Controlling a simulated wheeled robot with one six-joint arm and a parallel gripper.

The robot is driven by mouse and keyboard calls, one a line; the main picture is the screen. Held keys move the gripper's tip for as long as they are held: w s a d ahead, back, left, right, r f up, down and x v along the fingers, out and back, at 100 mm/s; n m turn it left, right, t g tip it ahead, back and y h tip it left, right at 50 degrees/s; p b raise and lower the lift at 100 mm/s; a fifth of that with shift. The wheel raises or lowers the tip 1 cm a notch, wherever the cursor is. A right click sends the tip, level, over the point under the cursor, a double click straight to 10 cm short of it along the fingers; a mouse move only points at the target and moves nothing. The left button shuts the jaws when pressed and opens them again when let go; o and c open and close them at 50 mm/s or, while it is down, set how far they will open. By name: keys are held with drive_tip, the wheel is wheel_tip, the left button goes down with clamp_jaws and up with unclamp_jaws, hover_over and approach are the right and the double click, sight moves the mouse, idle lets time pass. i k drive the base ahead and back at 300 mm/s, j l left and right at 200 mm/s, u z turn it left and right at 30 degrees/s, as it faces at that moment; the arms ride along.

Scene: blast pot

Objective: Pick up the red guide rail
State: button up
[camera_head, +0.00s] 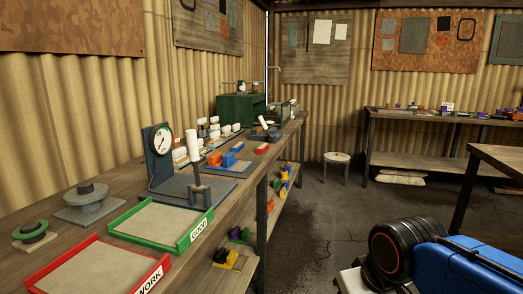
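A small red piece (262,148), which looks like the guide rail, lies on the long wooden bench (285,140) near its right edge. It is past the blue and orange parts, and its exact shape is too small to tell. Part of my blue and black arm shows at the lower right, apart from the bench. My gripper is not in view.
A green-edged tray (118,226) and a red-edged tray (48,274) lie on the near bench. A dial gauge (161,142) stands behind them. A green machine (240,107) stands farther back. A stool (337,158) stands on the open floor (320,210).

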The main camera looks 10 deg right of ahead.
sight(260, 149)
drive_tip(key=i+l+z, duration=0.1)
drive_tip(key=i+l, duration=0.2)
drive_tip(key=i, duration=0.15)
drive_tip(key=i+l, duration=0.25)
drive_tip(key=i, duration=0.15)
drive_tip(key=z, duration=0.05)
